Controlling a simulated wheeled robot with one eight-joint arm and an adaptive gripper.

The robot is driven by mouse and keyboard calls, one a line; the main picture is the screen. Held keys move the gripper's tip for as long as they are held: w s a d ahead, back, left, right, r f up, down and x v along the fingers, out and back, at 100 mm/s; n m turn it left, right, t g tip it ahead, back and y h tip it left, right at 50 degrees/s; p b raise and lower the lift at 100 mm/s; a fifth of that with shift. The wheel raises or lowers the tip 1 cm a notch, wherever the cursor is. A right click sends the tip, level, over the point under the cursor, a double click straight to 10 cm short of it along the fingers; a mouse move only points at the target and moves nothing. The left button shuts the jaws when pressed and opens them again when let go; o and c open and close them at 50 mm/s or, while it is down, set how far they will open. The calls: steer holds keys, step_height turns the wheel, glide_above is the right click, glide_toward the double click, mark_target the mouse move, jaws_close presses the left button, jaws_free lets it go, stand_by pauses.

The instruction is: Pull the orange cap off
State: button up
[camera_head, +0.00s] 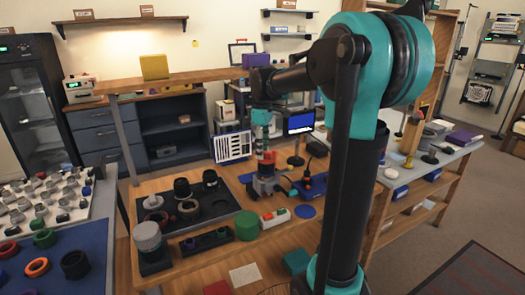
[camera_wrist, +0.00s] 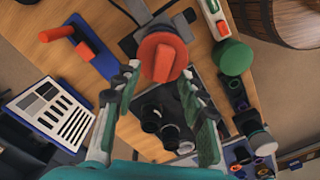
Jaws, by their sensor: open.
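The orange cap (camera_wrist: 163,57) is a round red-orange disc with a raised bar across it. It sits on a dark body with grey clamp-like parts around it, on the wooden bench. My gripper (camera_wrist: 160,73) is open, with its two pad-lined fingers pointing at the cap, one tip on each side of its near edge. I cannot tell whether the tips touch it. In the head view my gripper (camera_head: 264,152) points down over the fixture (camera_head: 265,186), and the cap there is small and partly hidden by the fingers.
A black tray (camera_head: 222,209) with dark lens parts lies left of the fixture. A blue stand with a red handle (camera_head: 312,184) is close on the right.

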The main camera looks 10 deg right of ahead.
steer(key=shift+f, duration=0.3)
steer(key=shift+c, duration=0.3)
jaws_close()
steer(key=c, duration=0.6)
jaws_free()
jaws_close()
steer(key=shift+r, duration=0.9)
steer(key=shift+r, duration=2.15)
